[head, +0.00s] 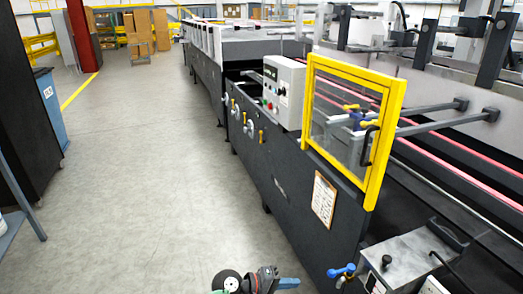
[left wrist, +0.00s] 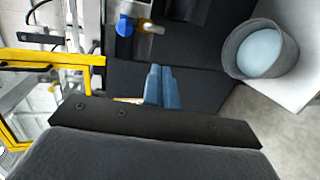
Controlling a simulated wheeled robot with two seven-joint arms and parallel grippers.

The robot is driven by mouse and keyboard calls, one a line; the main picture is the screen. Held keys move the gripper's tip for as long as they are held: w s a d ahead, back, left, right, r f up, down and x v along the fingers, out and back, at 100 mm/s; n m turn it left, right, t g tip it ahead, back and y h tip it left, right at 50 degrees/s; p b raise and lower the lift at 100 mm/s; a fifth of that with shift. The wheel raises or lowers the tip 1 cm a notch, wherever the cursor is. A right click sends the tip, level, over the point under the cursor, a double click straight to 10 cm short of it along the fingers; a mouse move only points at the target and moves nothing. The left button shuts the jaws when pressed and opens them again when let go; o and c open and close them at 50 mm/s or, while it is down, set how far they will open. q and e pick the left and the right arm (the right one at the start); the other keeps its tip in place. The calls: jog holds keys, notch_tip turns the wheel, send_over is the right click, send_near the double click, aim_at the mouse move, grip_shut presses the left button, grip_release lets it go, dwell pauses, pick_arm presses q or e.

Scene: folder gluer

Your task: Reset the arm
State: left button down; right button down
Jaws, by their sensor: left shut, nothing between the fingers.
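My left gripper (head: 289,283) shows at the bottom edge of the head view, low in front of the machine's dark side panel. Its blue fingers also show in the left wrist view (left wrist: 160,86), side by side and shut with nothing between them. The folder gluer (head: 290,165) runs from the lower right to the back, with a yellow-framed clear guard (head: 357,182) on its near part. Part of the yellow frame shows at the left of the left wrist view (left wrist: 90,59). My right gripper is in neither view.
A grey control box (head: 283,92) stands on the machine. A blue-handled valve (head: 342,271) sticks out at lower right. A grey bucket (left wrist: 262,50) with pale blue contents stands on a white surface in the left wrist view. The floor aisle (head: 150,190) is clear; a dark cabinet (head: 25,120) stands left.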

pick_arm(q)
jog(key=s+a+f+m+t+y, duration=0.1)
jog(key=s+a+m+y, duration=0.2)
jog(key=s+a+y, duration=0.5)
jog(key=s+a+m+y, duration=0.2)
jog(key=a+m+y, duration=0.2)
jog(key=a, duration=0.7)
jog(key=s+a+f+n+g, duration=0.1)
jog(key=s+a+f, duration=0.2)
jog(key=s, duration=0.7)
jog(key=s+a+f+n+g+y, duration=0.1)
jog(key=s+f, duration=0.4)
jog(key=s, duration=0.5)
jog(key=shift+a+g, duration=0.4)
jog(key=shift+a, duration=0.5)
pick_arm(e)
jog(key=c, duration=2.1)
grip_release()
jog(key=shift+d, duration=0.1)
